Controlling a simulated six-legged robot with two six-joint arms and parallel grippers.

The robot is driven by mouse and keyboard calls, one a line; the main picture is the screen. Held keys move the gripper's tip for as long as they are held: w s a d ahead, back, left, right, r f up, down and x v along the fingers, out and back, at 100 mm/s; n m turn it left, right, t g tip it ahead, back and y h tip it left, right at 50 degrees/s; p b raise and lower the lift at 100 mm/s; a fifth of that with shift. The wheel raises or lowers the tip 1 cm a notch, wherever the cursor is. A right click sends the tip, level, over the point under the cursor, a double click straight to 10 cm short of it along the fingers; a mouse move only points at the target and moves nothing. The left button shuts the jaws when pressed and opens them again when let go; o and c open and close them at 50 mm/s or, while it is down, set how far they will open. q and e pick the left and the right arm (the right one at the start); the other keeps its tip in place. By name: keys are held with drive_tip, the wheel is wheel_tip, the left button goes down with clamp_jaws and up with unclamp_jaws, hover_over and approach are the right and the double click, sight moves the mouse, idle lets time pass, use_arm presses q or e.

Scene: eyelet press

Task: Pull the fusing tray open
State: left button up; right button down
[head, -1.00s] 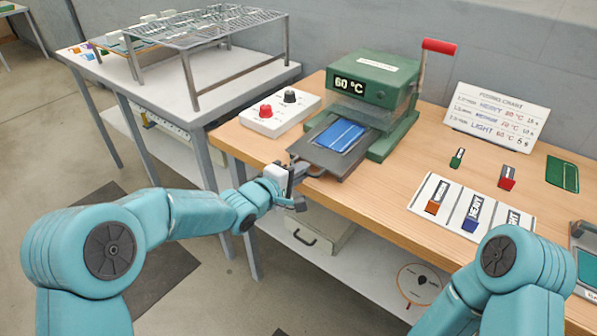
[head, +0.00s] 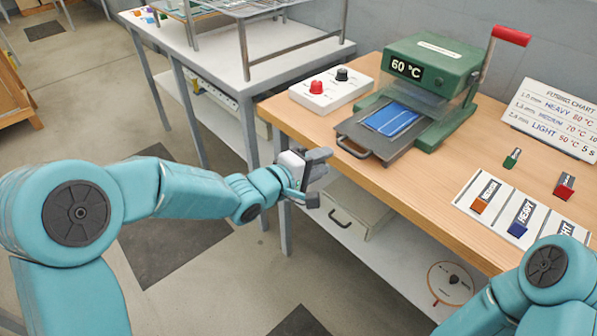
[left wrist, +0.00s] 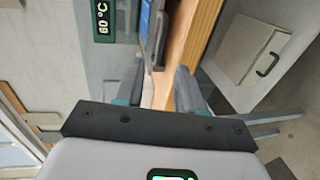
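The fusing tray (head: 352,130) is a dark grey plate sticking out of the front of the green press (head: 440,62), with a blue striped piece (head: 392,118) on it. Its looped handle (head: 353,149) faces front left. My left gripper (head: 317,177) is open and empty, just off the table's front edge, in front of and below the handle, apart from it. In the left wrist view, its fingers (left wrist: 160,88) are spread and the tray's edge (left wrist: 159,48) shows beyond them. My right arm shows at the lower right; its gripper is out of frame.
A white box with red and black knobs (head: 327,92) stands left of the press. A label board (head: 500,190) lies to the right. Below the tabletop, a drawer box (head: 352,205) sits on a shelf.

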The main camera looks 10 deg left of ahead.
use_arm(q)
drive_tip(key=v, duration=0.7)
drive_tip(key=shift+s, duration=0.25)
drive_tip(key=shift+a, duration=0.15)
